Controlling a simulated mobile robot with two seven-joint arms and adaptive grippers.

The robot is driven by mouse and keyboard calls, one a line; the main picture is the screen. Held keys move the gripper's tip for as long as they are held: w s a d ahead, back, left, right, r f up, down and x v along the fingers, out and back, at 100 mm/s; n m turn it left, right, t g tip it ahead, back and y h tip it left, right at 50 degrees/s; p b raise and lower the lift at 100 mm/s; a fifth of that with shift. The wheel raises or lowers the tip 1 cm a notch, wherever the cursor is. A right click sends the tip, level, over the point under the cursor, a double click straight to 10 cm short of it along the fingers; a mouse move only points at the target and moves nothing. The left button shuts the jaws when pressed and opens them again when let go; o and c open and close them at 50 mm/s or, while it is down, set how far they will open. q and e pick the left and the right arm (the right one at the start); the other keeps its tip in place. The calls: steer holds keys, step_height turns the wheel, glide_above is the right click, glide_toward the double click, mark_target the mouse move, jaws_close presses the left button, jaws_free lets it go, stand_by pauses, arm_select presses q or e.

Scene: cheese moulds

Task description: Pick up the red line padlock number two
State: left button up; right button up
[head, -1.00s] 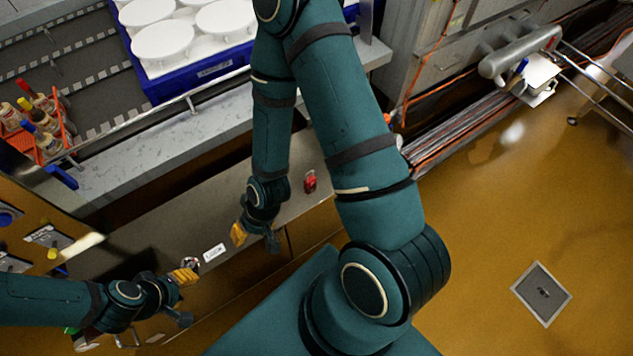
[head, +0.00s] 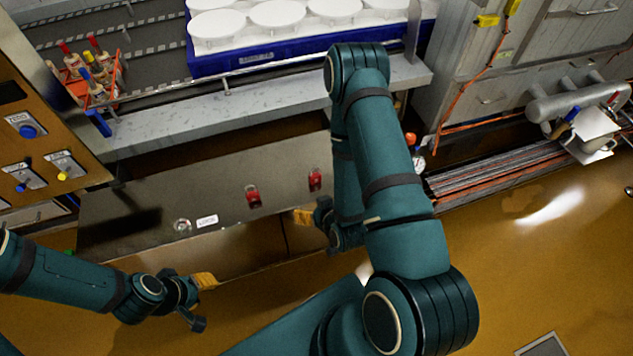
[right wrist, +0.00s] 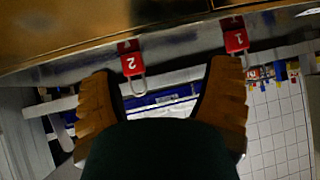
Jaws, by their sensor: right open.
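The red padlock number two (head: 315,180) hangs on the front of a grey metal ledge, right of the red padlock number one (head: 253,196). In the right wrist view padlock two (right wrist: 131,65) shows its "2" upside down, with its shackle toward the picture's bottom; padlock one (right wrist: 236,42) is to its right. My right gripper (head: 320,228) is open and empty, just below padlock two in the head view. My left gripper (head: 208,302) is open and empty, lower left.
A blue crate (head: 200,66) with white moulds stands on the conveyor behind the ledge. An orange rack (head: 118,85) of bottles is at the back left. A control panel (head: 45,150) stands at the left. Pipes (head: 500,185) run along the right; the brown floor there is open.

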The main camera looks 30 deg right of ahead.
mark_target(316, 179)
steer(key=d+t+h+b, duration=0.1)
steer(key=d+t, duration=0.2)
steer(key=d, duration=0.2)
steer(key=shift+n, duration=0.3)
steer(key=x, duration=0.2)
steer(key=b+x, duration=0.1)
steer(key=x, duration=0.4)
steer(key=shift+w+r, duration=0.15)
steer(key=shift+w, duration=0.25)
steer(key=shift+d+r+b+x, duration=0.15)
steer(key=shift+b+x, duration=0.25)
steer(key=shift+x, duration=0.9)
steer(key=shift+d+r+b+x, duration=0.15)
steer(key=shift+b+x, duration=0.25)
steer(key=shift+x, duration=0.9)
steer(key=c, duration=1.3)
